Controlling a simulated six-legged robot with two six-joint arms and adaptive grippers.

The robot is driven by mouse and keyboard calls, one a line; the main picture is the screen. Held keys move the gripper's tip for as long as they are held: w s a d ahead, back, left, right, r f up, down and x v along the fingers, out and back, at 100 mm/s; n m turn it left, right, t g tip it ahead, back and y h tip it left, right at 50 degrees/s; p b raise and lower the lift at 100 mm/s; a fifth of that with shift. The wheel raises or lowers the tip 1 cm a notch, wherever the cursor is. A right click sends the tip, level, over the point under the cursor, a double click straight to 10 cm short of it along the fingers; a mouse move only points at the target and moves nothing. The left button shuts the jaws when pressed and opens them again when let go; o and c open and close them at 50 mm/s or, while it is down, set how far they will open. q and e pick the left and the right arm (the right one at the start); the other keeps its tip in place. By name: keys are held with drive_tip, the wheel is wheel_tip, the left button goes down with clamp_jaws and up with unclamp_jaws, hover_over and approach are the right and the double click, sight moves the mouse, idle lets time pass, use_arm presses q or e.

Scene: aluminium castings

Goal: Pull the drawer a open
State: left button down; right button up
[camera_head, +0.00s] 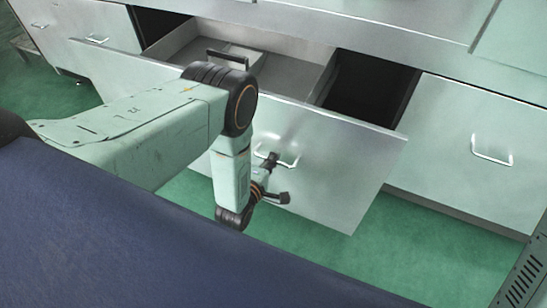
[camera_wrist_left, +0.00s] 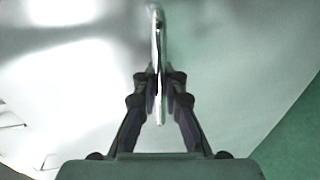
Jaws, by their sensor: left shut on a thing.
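The drawer (camera_head: 335,165) is pulled well out of the cabinet, and its open top shows a grey inside. Its pale metal front carries a handle (camera_head: 290,161), a bent bar that also shows upright in the left wrist view (camera_wrist_left: 159,40). My left gripper (camera_head: 272,172) is at this handle, partly hidden by my own wrist. In the left wrist view its two dark fingers (camera_wrist_left: 163,95) are closed around the bar, one on each side. My right gripper is in neither view.
Inside the drawer lies a pale block-like object with a dark handle (camera_head: 228,58). Closed drawers with handles stand to the right (camera_head: 480,140) and left (camera_head: 97,38). The cabinet top (camera_head: 400,45) is above. Green floor (camera_head: 400,250) is free in front of the drawer.

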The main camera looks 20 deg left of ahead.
use_arm(q)
drive_tip(key=shift+w+r, duration=0.15)
drive_tip(key=c, duration=1.4)
unclamp_jaws()
drive_tip(key=shift+c, duration=0.2)
drive_tip(key=v, duration=1.2)
